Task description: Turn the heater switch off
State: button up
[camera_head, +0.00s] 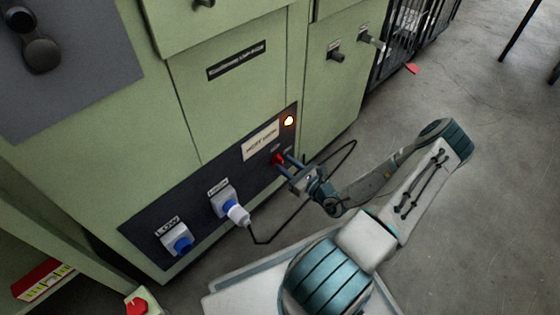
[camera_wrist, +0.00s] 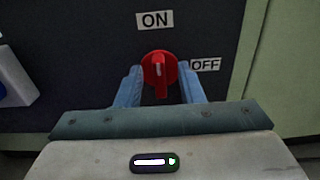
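The heater switch is a red rotary knob (camera_wrist: 159,68) on a dark panel, with an ON label (camera_wrist: 155,19) above it and an OFF label (camera_wrist: 205,65) to its right. Its white mark points up toward ON. In the head view the red knob (camera_head: 277,159) sits under a lit orange lamp (camera_head: 289,121). My gripper (camera_wrist: 160,85) is open, with one blue finger on each side of the knob's lower part. Whether the fingers touch the knob is unclear. My gripper also shows in the head view (camera_head: 283,164), in front of the panel.
On the same panel, left of the knob, are a socket with a white plug (camera_head: 237,213) and a blue socket labelled LOW (camera_head: 178,240). A black cable (camera_head: 262,242) loops from the plug behind my gripper.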

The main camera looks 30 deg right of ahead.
jog(key=shift+w+a, duration=0.15)
jog(key=shift+w, duration=0.25)
grip_shut()
